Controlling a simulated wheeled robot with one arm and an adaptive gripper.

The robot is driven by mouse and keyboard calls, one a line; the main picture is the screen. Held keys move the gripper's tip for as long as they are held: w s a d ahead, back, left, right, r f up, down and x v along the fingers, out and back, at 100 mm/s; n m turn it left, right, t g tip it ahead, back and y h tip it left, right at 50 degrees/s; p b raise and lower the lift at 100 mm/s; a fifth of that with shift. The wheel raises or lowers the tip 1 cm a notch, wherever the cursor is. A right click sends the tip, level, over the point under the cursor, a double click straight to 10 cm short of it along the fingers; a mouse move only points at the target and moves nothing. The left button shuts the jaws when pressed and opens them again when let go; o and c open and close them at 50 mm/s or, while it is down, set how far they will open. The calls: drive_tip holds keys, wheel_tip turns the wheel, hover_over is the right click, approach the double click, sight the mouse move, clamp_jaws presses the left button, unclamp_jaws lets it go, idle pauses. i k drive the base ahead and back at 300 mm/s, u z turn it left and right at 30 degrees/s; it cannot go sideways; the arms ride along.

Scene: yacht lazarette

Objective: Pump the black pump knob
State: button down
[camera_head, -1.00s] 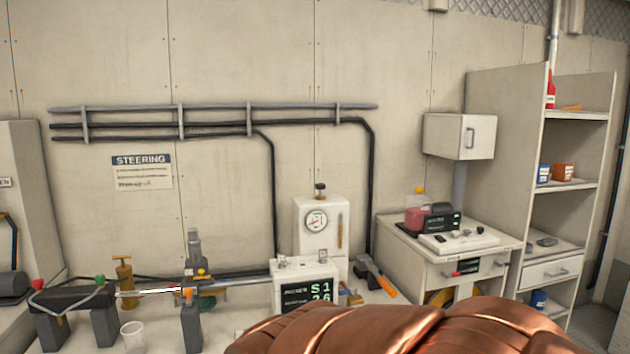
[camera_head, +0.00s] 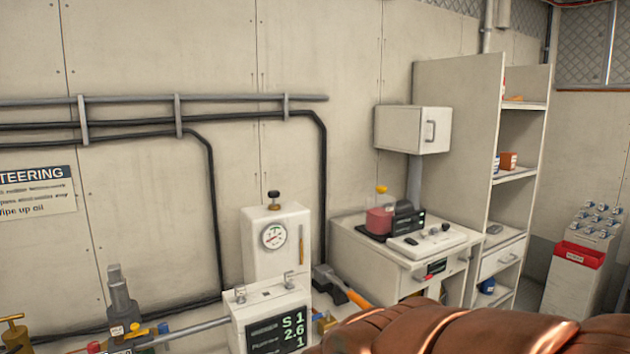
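A black knob (camera_head: 273,195) on a short stem with a brass-coloured base stands upright on top of a white housing (camera_head: 262,230). The housing has a round dial gauge (camera_head: 274,236) on its front and a vertical yellow level strip beside the dial. In front of it is a white unit with a dark display (camera_head: 277,333) reading S 1 and 2.6 in green. I take the black knob for the pump knob. My copper-coloured arm fills the lower right of the view, but my gripper is not in view, and nothing touches the knob.
An orange-handled hammer (camera_head: 340,287) lies right of the housing. A cabinet (camera_head: 385,268) carries a red-liquid container (camera_head: 380,218) and a black device. A wall box (camera_head: 402,129), tall shelves (camera_head: 456,140) and a red-fronted stand (camera_head: 578,254) are to the right.

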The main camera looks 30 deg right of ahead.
sight(273, 194)
drive_tip(key=i, duration=1.25)
drive_tip(key=u, duration=0.65)
